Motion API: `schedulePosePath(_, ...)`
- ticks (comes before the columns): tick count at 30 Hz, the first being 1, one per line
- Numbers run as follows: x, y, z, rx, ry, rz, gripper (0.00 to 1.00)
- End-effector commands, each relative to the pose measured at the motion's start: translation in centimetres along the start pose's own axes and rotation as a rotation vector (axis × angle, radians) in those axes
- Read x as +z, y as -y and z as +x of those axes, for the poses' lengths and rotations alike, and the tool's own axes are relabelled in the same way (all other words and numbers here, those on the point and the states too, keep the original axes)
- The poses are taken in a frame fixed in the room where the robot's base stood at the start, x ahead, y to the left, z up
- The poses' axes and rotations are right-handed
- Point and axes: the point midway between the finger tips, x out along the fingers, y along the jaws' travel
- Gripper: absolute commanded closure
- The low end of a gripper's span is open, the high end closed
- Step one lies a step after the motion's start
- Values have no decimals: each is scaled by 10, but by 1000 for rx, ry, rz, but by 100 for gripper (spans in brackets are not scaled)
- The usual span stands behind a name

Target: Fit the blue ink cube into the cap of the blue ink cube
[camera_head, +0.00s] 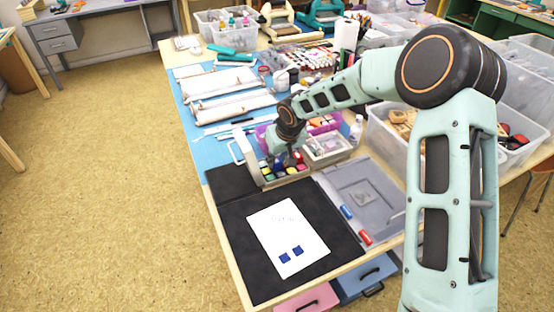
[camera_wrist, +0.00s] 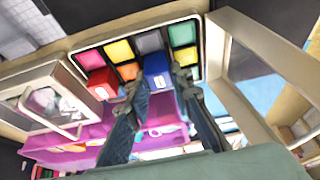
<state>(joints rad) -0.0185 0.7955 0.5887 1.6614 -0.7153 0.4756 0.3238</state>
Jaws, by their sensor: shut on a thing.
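My gripper (camera_wrist: 158,84) is shut on the blue ink cube (camera_wrist: 157,68), which sits between the fingertips in the wrist view. The cube is over or at the near row of a tray (camera_wrist: 210,50) of coloured pads; I cannot tell whether it touches the tray. A red cube (camera_wrist: 102,83) stands to its left in the same row. In the head view the gripper (camera_head: 284,161) is low over the tray (camera_head: 265,180). A small blue piece (camera_head: 346,212) lies on the grey lid; I cannot tell whether it is the cap.
A white sheet (camera_head: 270,222) with two blue square prints lies on a black mat (camera_head: 245,270). A red piece (camera_head: 365,237) lies on the grey lid (camera_head: 385,200). A clear box (camera_head: 327,152) stands right of the tray, and a pale upright frame (camera_head: 247,155) stands left.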

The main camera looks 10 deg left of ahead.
Motion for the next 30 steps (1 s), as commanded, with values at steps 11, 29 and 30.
schedulePosePath(11, 2, 0, 4, 0, 1, 0, 62)
schedulePosePath(29, -1, -6, -43, 3, -3, 1, 62)
schedulePosePath(30, -1, -8, -52, 3, -2, 1, 62)
